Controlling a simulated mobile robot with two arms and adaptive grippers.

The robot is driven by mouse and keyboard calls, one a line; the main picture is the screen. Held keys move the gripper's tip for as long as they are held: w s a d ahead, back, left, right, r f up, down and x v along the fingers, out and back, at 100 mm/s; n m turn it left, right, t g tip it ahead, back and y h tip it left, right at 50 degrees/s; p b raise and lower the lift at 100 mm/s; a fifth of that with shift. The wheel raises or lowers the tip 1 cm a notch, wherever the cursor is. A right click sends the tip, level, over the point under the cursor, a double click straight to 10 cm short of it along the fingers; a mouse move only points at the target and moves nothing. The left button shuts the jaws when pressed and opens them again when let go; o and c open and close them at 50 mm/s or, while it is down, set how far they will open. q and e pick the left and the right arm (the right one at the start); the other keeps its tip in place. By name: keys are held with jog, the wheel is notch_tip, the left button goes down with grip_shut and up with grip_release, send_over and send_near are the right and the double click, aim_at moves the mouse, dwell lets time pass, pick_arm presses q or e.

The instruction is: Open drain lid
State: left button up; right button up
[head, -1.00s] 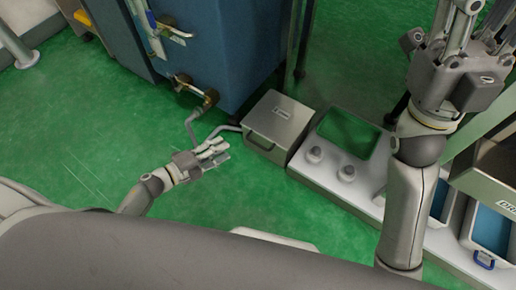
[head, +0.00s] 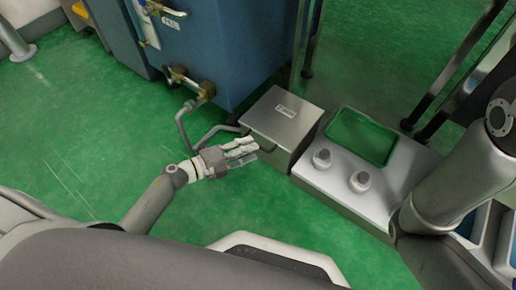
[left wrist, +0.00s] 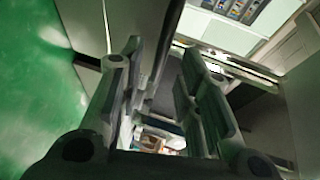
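A grey metal box (head: 284,112) with a small label on its flat top stands on the green floor in the head view. I take its top for the drain lid; the label is too small to read. A dark handle (head: 267,146) shows low on its front left face. My left gripper (head: 252,150) is beside that face, close to the handle; I cannot tell if it touches. In the left wrist view the fingers (left wrist: 162,65) are spread apart, with a dark bar and grey panels beyond them. My right gripper is out of view; only its arm shows.
A blue cabinet (head: 224,50) with brass valves and grey pipes is behind. Green floor (head: 90,130) is open at left.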

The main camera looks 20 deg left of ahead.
pick_arm(q)
jog(key=shift+b+x, duration=0.6)
jog(key=shift+x, duration=1.4)
jog(key=shift+f, duration=0.1)
grip_shut()
